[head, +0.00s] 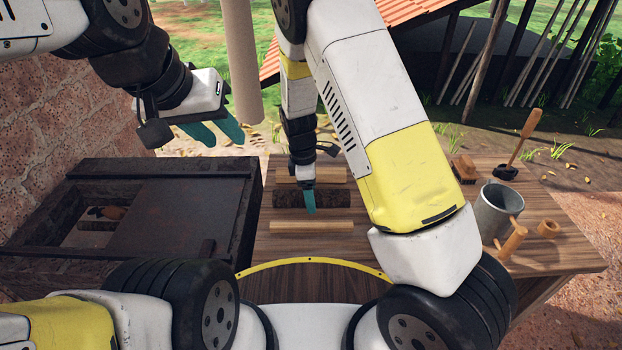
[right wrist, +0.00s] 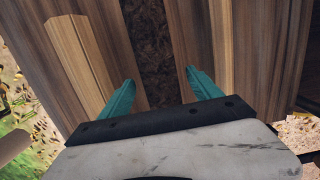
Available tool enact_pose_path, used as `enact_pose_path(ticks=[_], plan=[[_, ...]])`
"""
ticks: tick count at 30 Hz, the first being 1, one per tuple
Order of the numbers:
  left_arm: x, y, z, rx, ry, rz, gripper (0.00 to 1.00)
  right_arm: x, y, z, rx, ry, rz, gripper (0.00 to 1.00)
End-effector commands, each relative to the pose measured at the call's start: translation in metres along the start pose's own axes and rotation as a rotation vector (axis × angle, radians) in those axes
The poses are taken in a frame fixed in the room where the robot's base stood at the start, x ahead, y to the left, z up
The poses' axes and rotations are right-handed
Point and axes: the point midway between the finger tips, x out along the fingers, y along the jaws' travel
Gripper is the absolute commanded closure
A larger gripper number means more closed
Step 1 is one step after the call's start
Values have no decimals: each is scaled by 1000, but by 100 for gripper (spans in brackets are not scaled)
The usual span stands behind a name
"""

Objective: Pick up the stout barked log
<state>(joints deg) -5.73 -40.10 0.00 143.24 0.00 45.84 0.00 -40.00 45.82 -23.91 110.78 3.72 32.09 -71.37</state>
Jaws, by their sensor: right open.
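The stout barked log (head: 345,198) is dark and rough. It lies across the wooden table, between pale wooden pieces. My right gripper (head: 310,208) is over the middle of it, pointing down, and hides part of it. In the right wrist view the log (right wrist: 149,45) runs between the two spread teal fingers of the right gripper (right wrist: 160,77). One finger is on each side, with gaps to the bark; whether they reach down beside it I cannot tell. My left gripper (head: 212,130) is raised at upper left, fingers apart, empty.
A pale bar (head: 311,227) lies nearer me and another pale piece (head: 325,174) lies behind the log. A grey metal mug (head: 495,212), a brush (head: 465,168) and wooden tools are at right. A pale post (head: 243,60) rises behind.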

Motion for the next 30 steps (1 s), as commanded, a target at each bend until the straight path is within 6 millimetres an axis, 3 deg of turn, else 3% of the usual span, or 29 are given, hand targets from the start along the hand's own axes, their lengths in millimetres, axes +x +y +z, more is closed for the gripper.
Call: enact_pose_path(ticks=[4, 15, 30], plan=[[0, 0, 0, 0, 0, 0, 64, 0, 0, 0, 0, 0, 0, 27], [0, 0, 0, 0, 0, 0, 64, 0, 0, 0, 0, 0, 0, 100], [0, 0, 0, 0, 0, 0, 64, -9, 1, 1, 2, 2, 0, 100]])
